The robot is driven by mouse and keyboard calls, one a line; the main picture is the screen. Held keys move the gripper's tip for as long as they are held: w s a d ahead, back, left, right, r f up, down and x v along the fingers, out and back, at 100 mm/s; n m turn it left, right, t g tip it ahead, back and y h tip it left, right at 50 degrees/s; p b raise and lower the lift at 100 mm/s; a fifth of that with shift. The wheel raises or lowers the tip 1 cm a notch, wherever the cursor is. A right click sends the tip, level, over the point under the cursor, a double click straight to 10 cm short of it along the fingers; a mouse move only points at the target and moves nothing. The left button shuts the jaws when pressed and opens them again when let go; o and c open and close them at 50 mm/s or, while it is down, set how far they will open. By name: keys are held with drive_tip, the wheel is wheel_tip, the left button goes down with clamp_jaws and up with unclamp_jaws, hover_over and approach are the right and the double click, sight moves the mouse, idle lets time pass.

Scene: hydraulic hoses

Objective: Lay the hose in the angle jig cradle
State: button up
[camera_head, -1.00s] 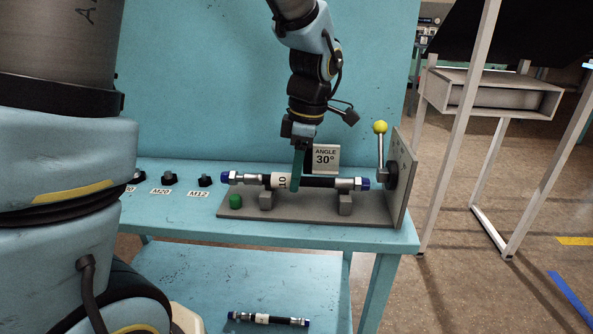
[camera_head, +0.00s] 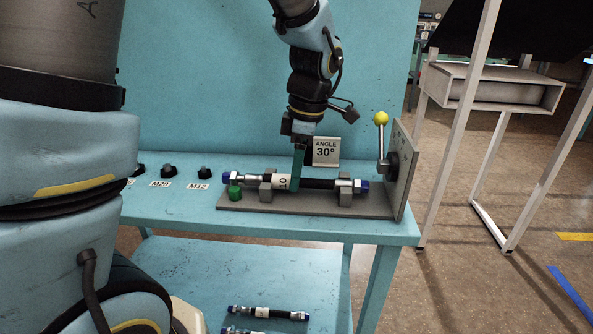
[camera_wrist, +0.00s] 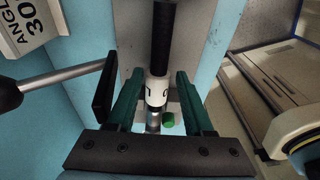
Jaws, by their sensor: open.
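The black hose (camera_head: 318,184) with a white "10" label and blue-capped metal ends lies level across the angle jig (camera_head: 300,203). It rests in the two grey cradle blocks (camera_head: 345,192), near its two ends. My gripper (camera_head: 297,180) points down over the hose's middle, beside the label. In the wrist view its green fingers (camera_wrist: 160,100) stand open on either side of the hose (camera_wrist: 162,45), with gaps to it. The label (camera_wrist: 157,91) shows between them.
A yellow-knobbed lever (camera_head: 381,140) and upright plate (camera_head: 403,170) stand at the jig's right end. An "ANGLE 30°" sign (camera_head: 326,151) is behind my gripper. A green button (camera_head: 235,193) sits front left. More hoses (camera_head: 268,312) lie on the lower shelf.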

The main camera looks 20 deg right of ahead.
drive_tip(key=shift+w+d, duration=0.1)
wheel_tip(320, 180, up, 11)
drive_tip(key=d, duration=0.1)
drive_tip(key=shift+s+d, duration=0.15)
drive_tip(key=shift+s, duration=0.25)
drive_tip(key=shift+f, duration=0.2)
drive_tip(key=a+f+m+p, duration=0.1)
drive_tip(key=a+m, duration=0.3)
drive_tip(key=a, duration=0.4)
drive_tip(key=w+a+f+m+h+p, duration=0.1)
drive_tip(key=a+f+m, duration=0.3)
drive_tip(key=a, duration=0.5)
drive_tip(key=w+a+f+m+t+p, duration=0.1)
drive_tip(key=a+f+m+p, duration=0.1)
drive_tip(key=a+m, duration=0.3)
drive_tip(key=shift+w+a+f+m+h, duration=0.1)
drive_tip(key=shift+a+f, duration=0.1)
drive_tip(key=shift+a, duration=0.5)
drive_tip(key=shift+a+f+m+h, duration=0.1)
drive_tip(key=shift+a+f, duration=0.1)
drive_tip(key=shift+a, duration=0.5)
drive_tip(key=shift+w+a+f+m+h, duration=0.1)
drive_tip(key=shift+a+f, duration=0.1)
drive_tip(key=shift+a, duration=0.5)
drive_tip(key=shift+s+a+f+m, duration=0.15)
drive_tip(key=shift+s+a+m, duration=0.05)
drive_tip(key=shift+a+m, duration=0.15)
